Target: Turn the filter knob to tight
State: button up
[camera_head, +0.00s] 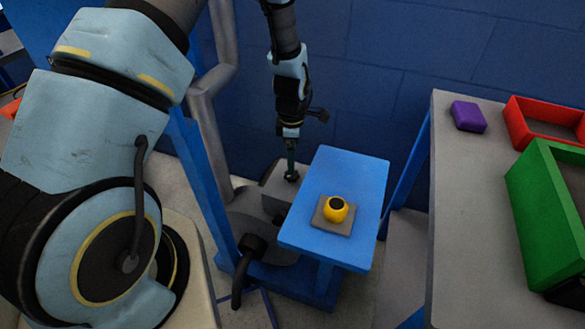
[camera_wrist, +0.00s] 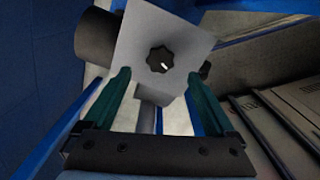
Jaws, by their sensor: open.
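The filter knob is a small black lobed knob (camera_wrist: 160,60) with a short white mark, set on a grey square face (camera_wrist: 185,33) in the wrist view. In the head view the knob (camera_head: 291,176) sits on top of a grey box (camera_head: 275,195) beside the blue table. My gripper (camera_head: 291,172) points down over that box. In the wrist view its two green fingers (camera_wrist: 158,78) stand apart, one on each side of the knob, with nothing held. I cannot tell whether the fingertips reach down to the knob's level. No label for tight is readable.
A blue table (camera_head: 345,175) with a yellow knob (camera_head: 336,209) on a grey plate stands right of my gripper. A grey pipe (camera_head: 215,100) rises at left. A grey bench (camera_head: 455,200) at right holds a purple block (camera_head: 468,116), a red tray (camera_head: 520,125) and a green bin (camera_head: 540,215).

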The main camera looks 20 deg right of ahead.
aim_at(292, 177)
notch_tip(292, 177, down, 6)
jog(key=shift+f+p, duration=0.1)
jog(key=shift+p, duration=0.2)
jog(key=c, duration=1.4)
